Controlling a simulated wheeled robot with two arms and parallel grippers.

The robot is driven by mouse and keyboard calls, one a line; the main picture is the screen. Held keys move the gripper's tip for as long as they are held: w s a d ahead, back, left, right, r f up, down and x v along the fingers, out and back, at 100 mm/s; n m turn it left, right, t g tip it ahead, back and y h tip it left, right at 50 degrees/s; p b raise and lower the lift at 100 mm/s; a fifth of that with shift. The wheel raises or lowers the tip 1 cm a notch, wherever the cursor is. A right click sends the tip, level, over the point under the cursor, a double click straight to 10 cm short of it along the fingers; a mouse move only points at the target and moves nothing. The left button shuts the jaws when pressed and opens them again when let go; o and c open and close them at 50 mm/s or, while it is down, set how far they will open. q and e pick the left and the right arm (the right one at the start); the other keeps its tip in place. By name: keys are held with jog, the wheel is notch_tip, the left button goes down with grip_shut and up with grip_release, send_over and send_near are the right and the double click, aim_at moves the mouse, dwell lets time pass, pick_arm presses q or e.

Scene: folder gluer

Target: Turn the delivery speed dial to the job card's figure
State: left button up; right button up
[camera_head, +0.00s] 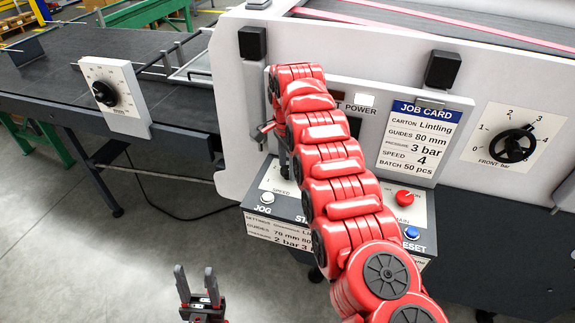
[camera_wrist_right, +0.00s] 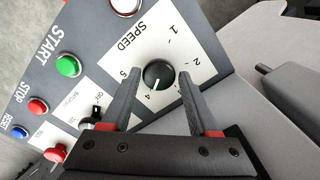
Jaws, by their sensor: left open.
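The delivery speed dial (camera_wrist_right: 158,75) is a round dark knob on a white plate marked SPEED in the right wrist view. Its white pointer line points at the 4. My right gripper (camera_wrist_right: 159,72) is open, with one finger on each side of the knob and a gap showing at both sides. The 3 on the scale is not visible. The job card (camera_head: 422,140) reads SPEED 4. In the head view my red right arm covers the dial, and my right gripper is mostly hidden behind it. My left gripper (camera_head: 198,288) is open and empty above the floor.
The panel also carries a green START button (camera_wrist_right: 68,66), a red STOP button (camera_wrist_right: 38,106), a black switch (camera_wrist_right: 92,115) and a red main knob (camera_head: 404,197). A guide dial (camera_head: 104,94) stands at left and a pressure dial (camera_head: 513,146) at right.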

aim_at(287, 170)
jog(key=shift+o, duration=1.3)
jog(key=shift+r, duration=0.35)
notch_tip(287, 170, up, 17)
jog(key=p, duration=1.6)
jog(key=shift+f, duration=0.2)
jog(key=shift+s+f, duration=0.1)
